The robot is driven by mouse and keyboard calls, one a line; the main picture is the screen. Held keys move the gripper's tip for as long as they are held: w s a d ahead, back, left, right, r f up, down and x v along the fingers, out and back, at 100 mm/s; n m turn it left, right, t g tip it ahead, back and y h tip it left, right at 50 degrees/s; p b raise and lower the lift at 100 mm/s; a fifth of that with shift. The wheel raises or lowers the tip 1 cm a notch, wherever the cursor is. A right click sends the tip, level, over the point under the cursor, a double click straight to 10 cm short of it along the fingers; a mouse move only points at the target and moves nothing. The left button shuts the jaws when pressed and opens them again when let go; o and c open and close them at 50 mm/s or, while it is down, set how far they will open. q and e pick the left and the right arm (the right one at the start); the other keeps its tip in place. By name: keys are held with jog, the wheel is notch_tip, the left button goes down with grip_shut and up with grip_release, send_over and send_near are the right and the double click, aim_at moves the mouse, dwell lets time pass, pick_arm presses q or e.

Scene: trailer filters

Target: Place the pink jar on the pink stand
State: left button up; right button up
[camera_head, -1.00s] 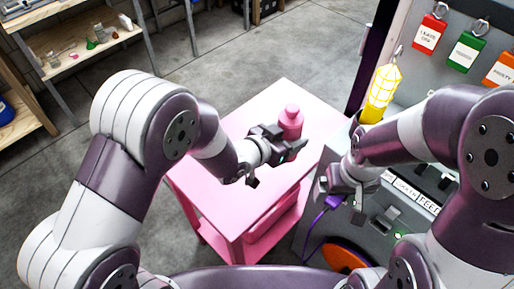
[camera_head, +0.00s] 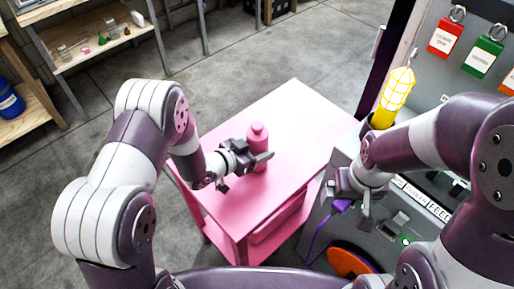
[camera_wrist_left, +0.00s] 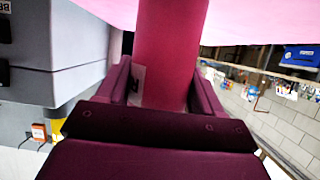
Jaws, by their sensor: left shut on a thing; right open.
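The pink jar (camera_head: 257,134) is upright, seen over the pink stand (camera_head: 298,112), a table with a flat top and a lower shelf. My left gripper (camera_head: 254,162) is shut on the jar's body from the near left side. In the left wrist view the jar (camera_wrist_left: 172,50) stands between both fingers, with a pink surface across the top of the picture. I cannot tell whether the jar's base touches the stand; the gripper hides it. My right gripper (camera_head: 352,194) is open over the grey console, to the right of the stand.
The grey console (camera_head: 385,228) stands close to the stand's right side, with a yellow caged lamp (camera_head: 395,92) and a purple cable (camera_head: 322,232). Red and green tags (camera_head: 446,38) hang behind it. Shelves (camera_head: 98,45) stand at the back left. The stand's far top is clear.

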pick_arm(q)
jog(key=shift+f, duration=0.2)
jog(key=o, duration=1.1)
jog(key=shift+r, duration=0.1)
